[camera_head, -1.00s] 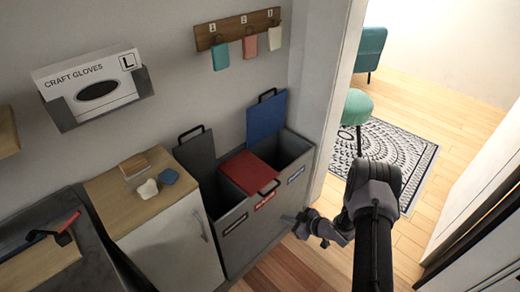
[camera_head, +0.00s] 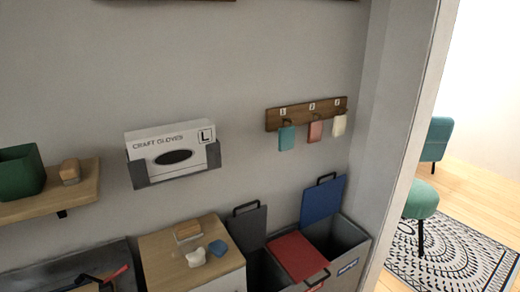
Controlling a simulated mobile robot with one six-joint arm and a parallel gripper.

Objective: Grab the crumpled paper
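A small white lump that looks like the crumpled paper (camera_head: 196,257) lies on the wooden top of a small cabinet (camera_head: 160,250), low in the view. A blue block-like item (camera_head: 218,248) lies just right of it. A wooden block or brush (camera_head: 187,231) with a pale lower part lies behind it. My gripper and arm are out of view.
Bins with a raised dark lid (camera_head: 250,225), a red lid (camera_head: 297,255) and a raised blue lid (camera_head: 323,201) stand right of the cabinet. A craft gloves box (camera_head: 172,140) and a hook rail (camera_head: 305,113) hang above. A shelf (camera_head: 78,196) juts out at left.

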